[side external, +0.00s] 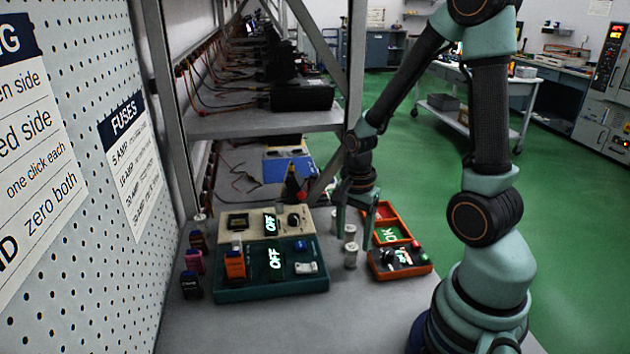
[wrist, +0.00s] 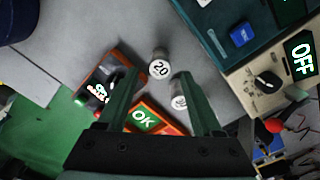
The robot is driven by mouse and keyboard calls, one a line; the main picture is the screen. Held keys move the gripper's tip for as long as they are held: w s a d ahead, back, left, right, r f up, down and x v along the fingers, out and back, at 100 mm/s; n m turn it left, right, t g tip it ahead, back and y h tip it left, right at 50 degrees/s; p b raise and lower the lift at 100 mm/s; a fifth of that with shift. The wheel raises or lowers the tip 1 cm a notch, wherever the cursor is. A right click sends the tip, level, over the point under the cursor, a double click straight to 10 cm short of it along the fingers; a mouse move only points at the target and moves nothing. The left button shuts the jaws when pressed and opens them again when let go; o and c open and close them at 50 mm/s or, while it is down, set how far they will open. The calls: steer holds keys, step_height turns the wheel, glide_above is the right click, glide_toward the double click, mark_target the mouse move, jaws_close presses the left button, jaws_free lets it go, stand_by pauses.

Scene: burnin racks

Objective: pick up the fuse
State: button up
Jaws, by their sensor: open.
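Small pale cylindrical fuses stand upright on the grey bench, between the instrument boxes and the orange-edged unit. The nearest fuse (side external: 350,256) has another fuse (side external: 349,233) just behind it. In the wrist view, a fuse marked 20 (wrist: 160,68) shows near and between the fingertips. A second fuse (wrist: 179,101) shows beside the right finger, partly hidden by it. My gripper (side external: 355,226) points down over the fuses with its fingers apart. It also shows in the wrist view (wrist: 158,78), open and holding nothing. I cannot tell exactly how far the fingertips are above the bench.
A teal box (side external: 270,290) reading OFF and a beige box (side external: 265,224) stand left of the fuses. A small orange-edged control box (side external: 398,266) and an orange tray with a green OK sign (side external: 391,233) stand right. A rack post (side external: 355,70) rises behind.

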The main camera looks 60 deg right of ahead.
mark_target(352, 247)
steer(key=f, duration=0.3)
steer(key=shift+a+f, duration=0.1)
steer(key=shift+a, duration=0.15)
steer(key=shift+f, duration=0.9)
jaws_close()
steer(key=shift+d+r, duration=0.1)
steer(key=shift+r, duration=0.05)
